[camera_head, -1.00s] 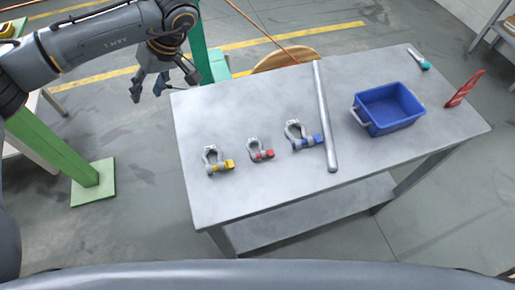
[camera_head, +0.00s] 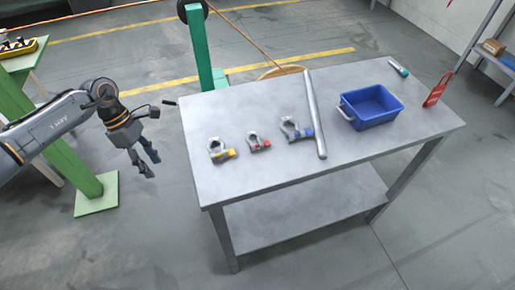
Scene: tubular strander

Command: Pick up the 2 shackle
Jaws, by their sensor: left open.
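Three grey shackles lie in a row on the metal table (camera_head: 240,180). The one with the yellow pin (camera_head: 218,151) is nearest the table's left edge. The one with the red pin (camera_head: 257,142) is in the middle. The larger one with the blue pin (camera_head: 295,130) lies to the right, close to a metal bar. My left gripper (camera_head: 148,168) is open and empty, off the left side of the table, apart from all the shackles. My right gripper is not in view.
A long metal bar (camera_head: 315,115) lies right of the shackles. A blue bin (camera_head: 370,107), a red tag (camera_head: 436,90) and a teal-ended tool (camera_head: 399,68) are farther right. A green post (camera_head: 199,50) stands behind the table. The table's front strip is clear.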

